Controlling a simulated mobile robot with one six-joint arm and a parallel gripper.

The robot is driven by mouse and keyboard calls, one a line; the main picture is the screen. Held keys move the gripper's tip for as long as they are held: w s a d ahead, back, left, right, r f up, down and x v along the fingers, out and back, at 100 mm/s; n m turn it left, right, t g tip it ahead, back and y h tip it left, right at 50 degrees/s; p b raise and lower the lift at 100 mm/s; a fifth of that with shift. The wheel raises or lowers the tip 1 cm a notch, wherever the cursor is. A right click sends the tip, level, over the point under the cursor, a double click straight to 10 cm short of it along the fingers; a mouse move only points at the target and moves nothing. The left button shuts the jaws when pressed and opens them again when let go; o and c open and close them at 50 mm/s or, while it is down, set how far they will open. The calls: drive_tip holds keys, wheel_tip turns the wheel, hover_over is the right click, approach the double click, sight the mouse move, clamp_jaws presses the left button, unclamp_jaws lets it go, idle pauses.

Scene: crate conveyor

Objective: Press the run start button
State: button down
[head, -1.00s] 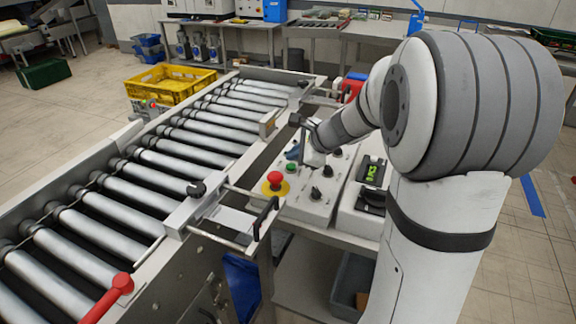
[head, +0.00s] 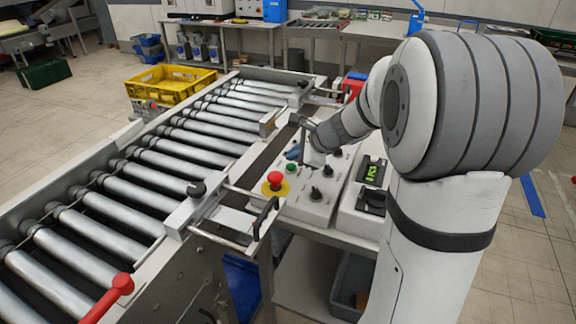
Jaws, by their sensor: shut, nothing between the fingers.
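The control panel (head: 310,197) stands beside the roller conveyor and carries a green button (head: 291,168), the likely run start button. A red mushroom button on a yellow base (head: 275,181) sits just in front of it. My gripper (head: 309,153) is over the back part of the panel, behind and slightly right of the green button. It is shut and empty. The fingertips are small and partly hidden by my wrist, so I cannot tell whether they touch the panel.
Black knobs (head: 316,193) sit right of the green button. A box with a green display (head: 372,174) stands beside the panel. The roller conveyor (head: 150,163) runs along the left, with a yellow crate (head: 172,86) beyond it. A black handle (head: 266,217) stands near the panel's front.

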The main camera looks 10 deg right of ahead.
sight(295, 167)
drive_tip(key=shift+s+f+b, duration=0.1)
drive_tip(key=shift+f+b, duration=0.35)
drive_tip(key=shift+f+b, duration=0.45)
drive_tip(key=shift+b, duration=0.05)
idle(0.6)
drive_tip(key=shift+r, duration=0.1)
drive_tip(key=shift+r+p, duration=0.75)
drive_tip(key=shift+r, duration=0.05)
wheel_tip(295, 167, up, 5)
drive_tip(key=p, duration=0.4)
idle(0.7)
